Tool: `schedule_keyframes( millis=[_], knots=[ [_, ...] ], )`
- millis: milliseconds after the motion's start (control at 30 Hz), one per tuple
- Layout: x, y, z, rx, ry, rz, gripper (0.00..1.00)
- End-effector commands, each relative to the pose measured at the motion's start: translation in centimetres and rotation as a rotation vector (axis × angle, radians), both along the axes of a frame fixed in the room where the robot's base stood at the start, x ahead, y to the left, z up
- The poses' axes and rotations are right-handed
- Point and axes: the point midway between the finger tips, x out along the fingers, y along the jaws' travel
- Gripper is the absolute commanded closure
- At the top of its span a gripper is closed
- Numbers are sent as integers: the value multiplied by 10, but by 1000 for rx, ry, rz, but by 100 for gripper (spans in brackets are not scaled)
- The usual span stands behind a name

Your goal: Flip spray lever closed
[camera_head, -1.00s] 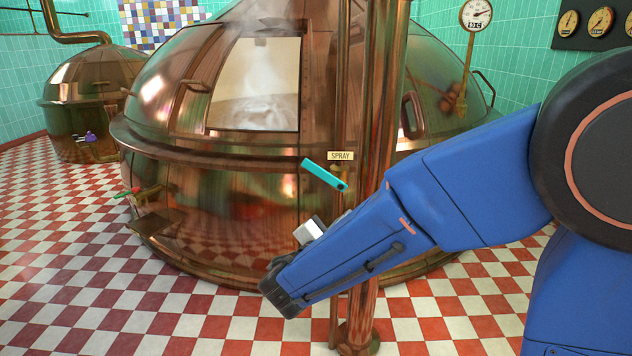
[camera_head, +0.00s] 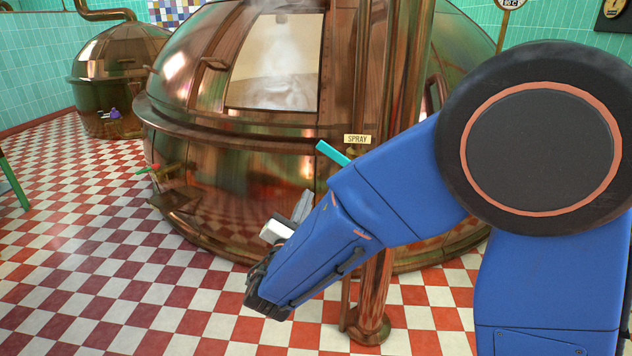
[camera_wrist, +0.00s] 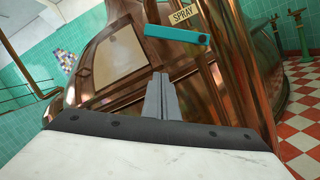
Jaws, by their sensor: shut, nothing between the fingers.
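The teal spray lever (camera_head: 333,154) is on the copper pipe beside the large kettle, just under the SPRAY label (camera_head: 357,139). In the head view it slants up to the left, and my arm hides its lower right end. In the wrist view the lever (camera_wrist: 172,33) runs nearly level, with a round pivot at its right end. The SPRAY label (camera_wrist: 183,14) is above it. My gripper (camera_head: 305,196) is shut and empty, below and left of the lever. In the wrist view its fingertips (camera_wrist: 160,75) appear below the lever's left half, with a gap.
The large copper kettle (camera_head: 235,180) with a steaming open hatch (camera_head: 272,75) stands close behind my gripper. A vertical copper pipe (camera_head: 372,300) stands beside my forearm. A smaller kettle (camera_head: 110,75) is at the far left. The checkered floor (camera_head: 80,250) at left is mostly clear.

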Motion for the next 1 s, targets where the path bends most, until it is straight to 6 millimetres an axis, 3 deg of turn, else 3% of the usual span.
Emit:
schedule_keyframes(
  millis=[600,1000],
  knots=[
    [94,-18,20,1,-1,-4,100],
    [91,-39,50,0,-1,-1,100]
  ],
)
